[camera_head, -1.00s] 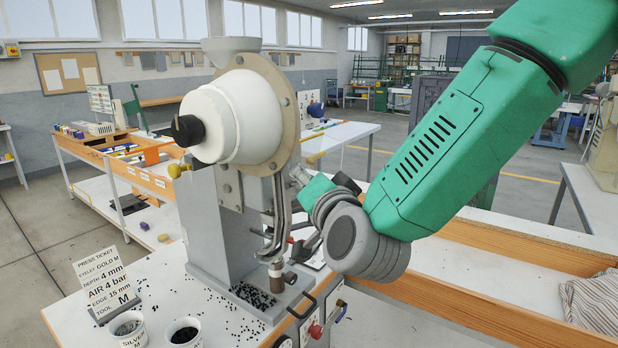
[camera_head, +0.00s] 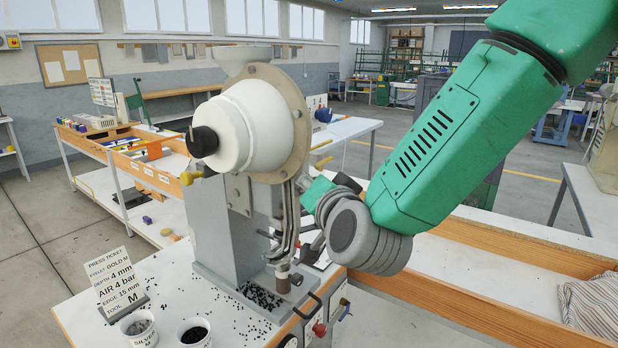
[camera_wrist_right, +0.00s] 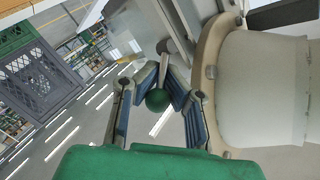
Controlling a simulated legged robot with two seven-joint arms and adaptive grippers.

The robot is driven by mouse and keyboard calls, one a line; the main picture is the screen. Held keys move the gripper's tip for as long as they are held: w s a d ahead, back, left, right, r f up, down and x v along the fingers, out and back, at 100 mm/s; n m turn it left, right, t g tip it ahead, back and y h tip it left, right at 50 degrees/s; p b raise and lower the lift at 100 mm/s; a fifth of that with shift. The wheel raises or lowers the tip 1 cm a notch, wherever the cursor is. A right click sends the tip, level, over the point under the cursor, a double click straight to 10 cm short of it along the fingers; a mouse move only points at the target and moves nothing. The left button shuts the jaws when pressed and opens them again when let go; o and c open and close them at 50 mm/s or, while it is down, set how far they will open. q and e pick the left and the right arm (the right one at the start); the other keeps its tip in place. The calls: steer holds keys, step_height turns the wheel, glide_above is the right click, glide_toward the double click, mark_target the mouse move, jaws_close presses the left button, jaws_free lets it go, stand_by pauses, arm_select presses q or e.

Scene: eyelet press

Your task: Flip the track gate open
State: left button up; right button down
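The eyelet press has a white bowl (camera_head: 252,122) on a tan round plate, and a curved metal track (camera_head: 288,225) runs down to its tool. I cannot make out the gate on the track clearly. My right gripper (camera_wrist_right: 157,80) is beside the press. Its blue-padded fingers stand on both sides of a dark green ball knob (camera_wrist_right: 158,99); whether they press on it I cannot tell. In the head view my right wrist and the track hide most of the fingers. The bowl also shows close on the right in the wrist view (camera_wrist_right: 265,85). My left gripper is not in view.
A press ticket (camera_head: 119,283) and two cups, one labelled silver (camera_head: 139,328) and one with black eyelets (camera_head: 194,333), stand at the front left. Loose black eyelets lie around the press base. A wooden-edged bench (camera_head: 490,262) lies at right.

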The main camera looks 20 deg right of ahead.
steer(key=c, duration=1.7)
jaws_free()
steer(key=shift+s+f, duration=0.15)
steer(key=shift+s, duration=0.15)
steer(key=s, duration=0.5)
steer(key=s+r, duration=0.1)
steer(key=s, duration=0.1)
steer(key=shift+s, duration=0.2)
